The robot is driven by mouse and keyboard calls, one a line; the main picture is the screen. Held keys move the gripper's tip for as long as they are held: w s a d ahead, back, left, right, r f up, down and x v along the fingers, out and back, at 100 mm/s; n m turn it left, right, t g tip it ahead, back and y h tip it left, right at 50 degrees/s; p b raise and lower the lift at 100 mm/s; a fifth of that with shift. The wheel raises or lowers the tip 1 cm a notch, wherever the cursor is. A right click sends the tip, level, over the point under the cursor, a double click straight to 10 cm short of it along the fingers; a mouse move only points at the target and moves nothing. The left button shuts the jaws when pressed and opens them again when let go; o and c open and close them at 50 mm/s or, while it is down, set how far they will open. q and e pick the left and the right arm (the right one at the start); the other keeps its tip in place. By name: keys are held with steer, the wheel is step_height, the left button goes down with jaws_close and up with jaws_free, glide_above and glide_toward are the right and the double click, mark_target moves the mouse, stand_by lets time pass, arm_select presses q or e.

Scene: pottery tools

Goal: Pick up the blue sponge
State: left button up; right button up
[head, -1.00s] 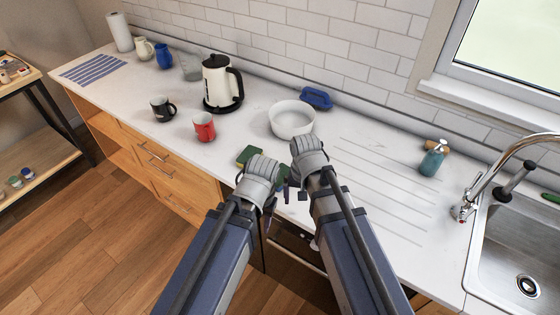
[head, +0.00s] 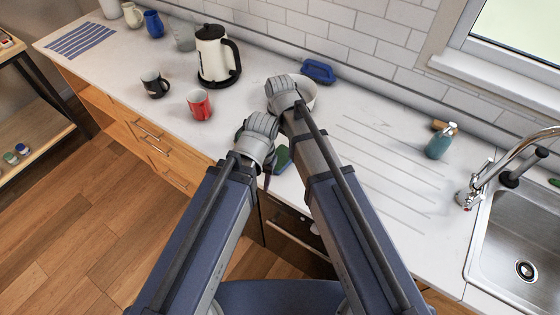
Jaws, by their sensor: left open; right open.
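The blue sponge (head: 318,71) lies at the back of the white counter, near the tiled wall. It looks like a rounded blue block with a raised, handle-like rim. My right gripper (head: 283,93) is over the white bowl (head: 311,92), in front of and left of the blue sponge and apart from it. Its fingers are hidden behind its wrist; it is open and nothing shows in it. My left gripper (head: 257,148) is lower, near the counter's front edge, over a green sponge (head: 283,158) that it partly covers. It is open, its fingers mostly hidden.
A teal soap bottle (head: 440,142) and the sink (head: 500,235) are at the right. The grooved counter between is clear.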

mark_target(280, 157)
steer(key=shift+f, duration=0.4)
step_height(280, 157, down, 5)
steer(key=b, duration=0.5)
steer(key=shift+s, duration=0.1)
steer(key=c, duration=0.6)
